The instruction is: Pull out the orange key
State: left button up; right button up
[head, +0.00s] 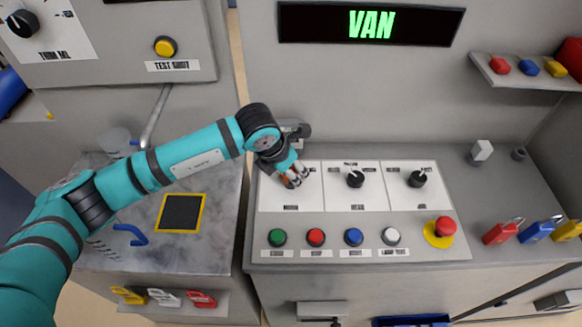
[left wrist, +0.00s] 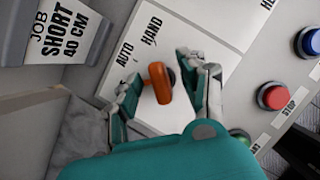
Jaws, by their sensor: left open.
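The orange key (left wrist: 158,82) stands out of a dark round switch on a white plate marked AUTO and HAND in the left wrist view. My left gripper (left wrist: 160,95) is open, with one finger on each side of the key. The key lies between the fingers, and I cannot tell whether either finger touches it. In the head view my left gripper (head: 294,177) is over the leftmost white plate (head: 290,197) of the panel, and it hides the key there. My right gripper does not show.
Two black selector knobs (head: 355,179) (head: 418,179) sit to the right of my gripper. Green, red, blue and white buttons (head: 316,237) and a red emergency stop (head: 445,227) line the panel's front. Coloured padlocks (head: 503,232) lie at the right. A display (head: 370,24) reads VAN.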

pick_arm(q)
jog(key=shift+f, duration=0.1)
jog(key=shift+c, duration=0.7)
grip_shut()
jog(key=c, duration=0.5)
grip_release()
grip_shut()
jog(key=shift+w+r, duration=0.1)
jog(key=shift+r, duration=0.15)
jog(key=shift+r, duration=0.2)
